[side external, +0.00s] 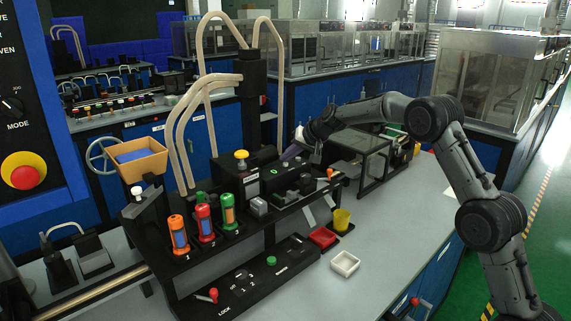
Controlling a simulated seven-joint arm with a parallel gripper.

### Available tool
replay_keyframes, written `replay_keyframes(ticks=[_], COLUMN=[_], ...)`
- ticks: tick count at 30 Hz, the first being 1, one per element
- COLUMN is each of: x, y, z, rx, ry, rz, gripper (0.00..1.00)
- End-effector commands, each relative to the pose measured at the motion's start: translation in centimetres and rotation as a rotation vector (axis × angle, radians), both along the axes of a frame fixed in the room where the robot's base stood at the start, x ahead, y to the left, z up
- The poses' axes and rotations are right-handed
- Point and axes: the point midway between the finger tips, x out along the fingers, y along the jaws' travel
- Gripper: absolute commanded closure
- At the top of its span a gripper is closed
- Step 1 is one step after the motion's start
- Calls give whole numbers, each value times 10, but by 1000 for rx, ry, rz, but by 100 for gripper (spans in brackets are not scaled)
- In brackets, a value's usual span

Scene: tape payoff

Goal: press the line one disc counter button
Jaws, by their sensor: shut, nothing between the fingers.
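A black machine (180,262) stands on the grey bench, with coloured canisters marked 1, 2 and 3 on its front shelf. I cannot tell which control is the line one disc counter button. A green button (271,260) sits on the machine's lower front panel. A small green-lit spot (275,171) shows on the black box on the upper deck. My gripper (286,156) is shut and empty, behind and to the right of that box, pointing down and left. Its fingertips are small and partly hidden, so contact cannot be told.
A yellow knob (241,154) tops the black box, and pale hoses arch above it. A clear-sided case (358,158) stands right of my gripper.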

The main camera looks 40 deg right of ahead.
Motion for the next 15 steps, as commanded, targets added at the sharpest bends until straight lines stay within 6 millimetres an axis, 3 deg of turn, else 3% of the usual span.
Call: replay_keyframes(ticks=[15], x=[0], y=[0], z=[12], rx=[-1], ry=[-2], rz=[-1], gripper=[100])
